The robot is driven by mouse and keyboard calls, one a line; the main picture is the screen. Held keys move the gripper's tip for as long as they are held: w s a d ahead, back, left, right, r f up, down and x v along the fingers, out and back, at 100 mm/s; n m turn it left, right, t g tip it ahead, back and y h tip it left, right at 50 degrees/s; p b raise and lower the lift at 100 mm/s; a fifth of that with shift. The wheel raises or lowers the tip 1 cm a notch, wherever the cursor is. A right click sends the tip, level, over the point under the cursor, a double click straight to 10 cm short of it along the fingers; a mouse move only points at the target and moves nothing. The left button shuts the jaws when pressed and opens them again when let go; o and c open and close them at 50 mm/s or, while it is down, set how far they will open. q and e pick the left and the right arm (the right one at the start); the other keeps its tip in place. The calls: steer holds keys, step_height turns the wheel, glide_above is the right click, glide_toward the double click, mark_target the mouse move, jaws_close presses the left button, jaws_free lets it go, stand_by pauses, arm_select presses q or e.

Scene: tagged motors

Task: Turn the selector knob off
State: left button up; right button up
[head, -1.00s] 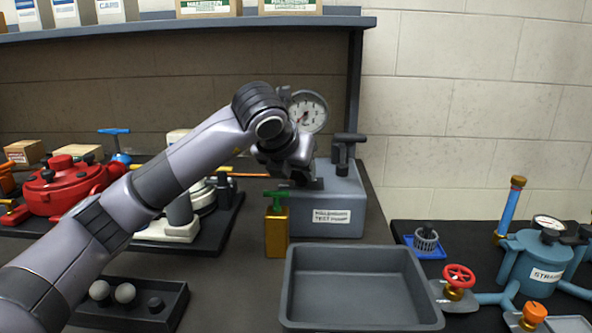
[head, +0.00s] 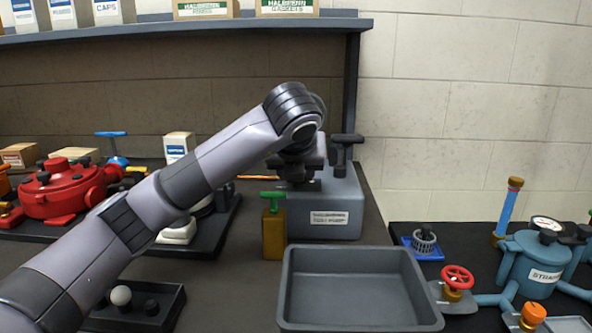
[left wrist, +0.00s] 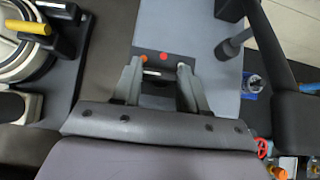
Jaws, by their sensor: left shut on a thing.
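The grey test pump (head: 335,212) stands at the back of the bench. Its dark selector knob (left wrist: 157,88) shows between my fingers in the left wrist view, in front of a dark plate with a red dot (left wrist: 164,57). My left gripper (head: 299,180) is over the left part of the pump's top and is shut on the knob; its fingers also show in the left wrist view (left wrist: 160,75). My wrist hides the knob in the head view, and its exact angle cannot be told. My right gripper is not in view.
A dark T-handle (head: 345,150) rises on the pump's right. A brass block with a green handle (head: 273,230) stands in front, beside an empty grey tray (head: 350,255). A red motor (head: 65,190) is at left, a blue strainer (head: 535,262) at right.

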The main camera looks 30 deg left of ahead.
arm_select(q)
steer(key=o, duration=1.1)
steer(key=shift+c, duration=0.2)
steer(key=p+v, duration=0.1)
steer(key=v, duration=0.6)
steer(key=shift+s+d, duration=0.1)
